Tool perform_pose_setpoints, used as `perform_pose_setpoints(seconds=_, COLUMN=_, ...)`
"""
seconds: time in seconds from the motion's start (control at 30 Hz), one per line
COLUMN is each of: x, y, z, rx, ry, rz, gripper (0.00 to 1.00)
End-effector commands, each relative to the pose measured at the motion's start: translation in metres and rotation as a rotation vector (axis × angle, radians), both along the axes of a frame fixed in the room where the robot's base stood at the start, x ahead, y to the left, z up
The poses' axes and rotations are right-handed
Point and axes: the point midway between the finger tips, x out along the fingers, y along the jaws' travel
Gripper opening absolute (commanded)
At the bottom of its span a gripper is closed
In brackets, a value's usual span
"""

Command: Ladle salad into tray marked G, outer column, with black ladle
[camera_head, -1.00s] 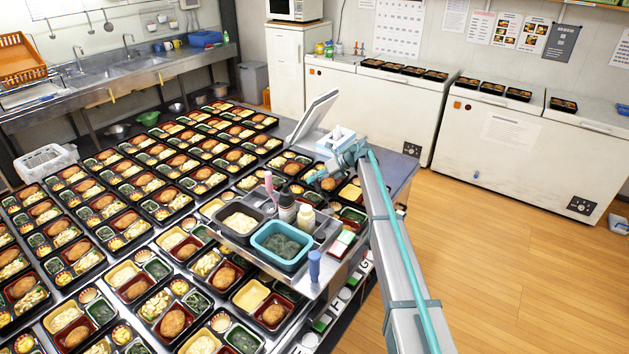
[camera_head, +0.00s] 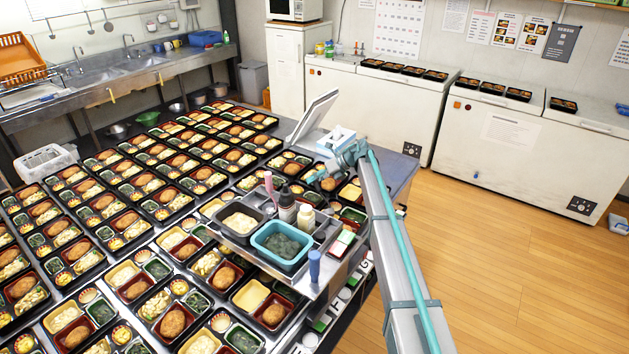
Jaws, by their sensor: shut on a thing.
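My gripper (camera_head: 317,179) is small in view at the end of my arm, low over the trays behind the serving shelf. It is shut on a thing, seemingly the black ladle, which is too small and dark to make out. A dark tub (camera_head: 254,231) on the shelf holds a pale food that looks like salad. A teal tub (camera_head: 256,247) in front of it holds dark greens. A marker that reads G (camera_head: 363,266) shows at the table's right edge. The shelf and my arm hide part of the trays near it, and I cannot tell which is the G tray.
The serving shelf (camera_head: 245,254) also carries bottles (camera_head: 287,208) and a blue-handled tool (camera_head: 314,266). Rows of filled bento trays (camera_head: 172,322) cover the table. A tilted screen (camera_head: 314,116) and a tissue box (camera_head: 336,140) stand at its far end.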

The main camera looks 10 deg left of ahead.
Motion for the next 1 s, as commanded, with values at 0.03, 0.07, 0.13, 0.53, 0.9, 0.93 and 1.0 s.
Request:
perform_pose_setpoints(seconds=0.03, x=0.0, y=0.0, z=0.0, rx=0.0, ry=0.0, rz=0.0, gripper=0.0)
perform_pose_setpoints(seconds=0.07, x=0.0, y=0.0, z=0.0, rx=0.0, ry=0.0, rz=0.0, gripper=0.0)
perform_pose_setpoints(seconds=0.13, x=0.0, y=0.0, z=0.0, rx=0.0, ry=0.0, rz=0.0, gripper=0.0)
perform_pose_setpoints(seconds=0.53, x=0.0, y=0.0, z=0.019, rx=0.001, ry=0.0, rz=-0.001, gripper=0.0)
perform_pose_setpoints(seconds=0.9, x=0.0, y=0.0, z=0.057, rx=0.0, ry=0.0, rz=0.0, gripper=0.0)
perform_pose_setpoints(seconds=0.93, x=0.0, y=0.0, z=0.058, rx=0.0, ry=0.0, rz=0.0, gripper=0.0)
perform_pose_setpoints(seconds=1.0, x=0.0, y=0.0, z=0.061, rx=0.0, ry=0.0, rz=0.0, gripper=0.0)
